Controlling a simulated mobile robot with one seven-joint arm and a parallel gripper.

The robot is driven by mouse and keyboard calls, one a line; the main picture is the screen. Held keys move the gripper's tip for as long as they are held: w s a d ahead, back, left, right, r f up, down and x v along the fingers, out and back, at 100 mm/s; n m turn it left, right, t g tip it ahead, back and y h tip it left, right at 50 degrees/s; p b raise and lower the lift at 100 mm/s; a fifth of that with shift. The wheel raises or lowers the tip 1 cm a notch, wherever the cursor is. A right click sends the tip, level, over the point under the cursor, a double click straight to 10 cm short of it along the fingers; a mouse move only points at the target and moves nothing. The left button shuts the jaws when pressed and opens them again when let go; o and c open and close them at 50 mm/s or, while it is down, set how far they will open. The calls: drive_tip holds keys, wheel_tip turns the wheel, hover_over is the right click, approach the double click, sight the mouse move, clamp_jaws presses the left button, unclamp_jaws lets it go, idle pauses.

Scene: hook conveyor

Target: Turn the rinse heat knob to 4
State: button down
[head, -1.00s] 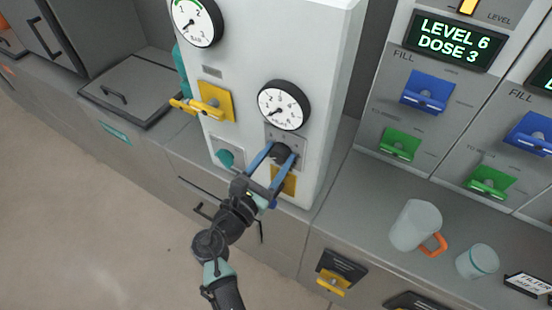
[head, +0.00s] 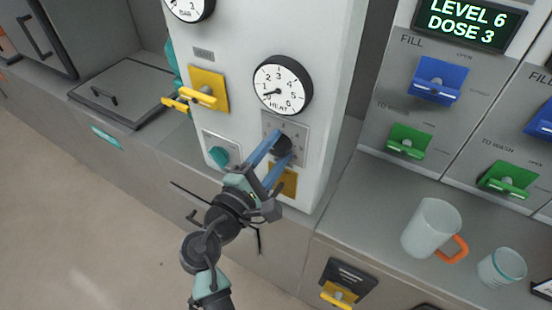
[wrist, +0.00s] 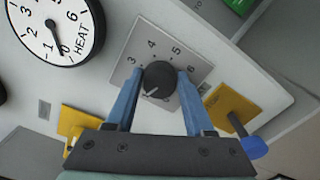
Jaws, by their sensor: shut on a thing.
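The dark round heat knob (head: 282,146) sits on a square grey dial plate (head: 303,134) on the white cabinet front. In the wrist view, the knob (wrist: 159,79) is between the two blue fingers of my gripper (wrist: 160,97), which is shut on it. The plate (wrist: 142,38) shows 3, 4 and 5 around the knob; the lower numerals are partly hidden by the fingers. The knob's pale pointer mark points to the lower left, away from the 4. The HEAT gauge (head: 283,86) is above the knob. Its needle (wrist: 55,38) points near the low end, around 0 to 1.
A yellow lever (head: 207,90) and a teal knob (head: 219,156) are left of the dial. A yellow plate (head: 284,183) is just below it.

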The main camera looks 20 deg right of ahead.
drive_tip(key=m+b, duration=0.5)
drive_tip(key=shift+f+m, duration=0.3)
drive_tip(key=shift+f, duration=0.1)
drive_tip(key=m+b, duration=0.5)
drive_tip(key=b, duration=0.1)
drive_tip(key=shift+f, duration=0.15)
drive_tip(key=m+b, duration=0.7)
drive_tip(key=shift+w+a+m+b, duration=0.1)
drive_tip(key=shift+m+b, duration=0.2)
drive_tip(key=m+b, duration=0.4)
drive_tip(key=shift+w+m, duration=0.1)
drive_tip(key=shift+m, duration=0.2)
drive_tip(key=shift+r, duration=0.2)
drive_tip(key=shift+c, duration=1.4)
unclamp_jaws()
drive_tip(key=shift+a, duration=0.15)
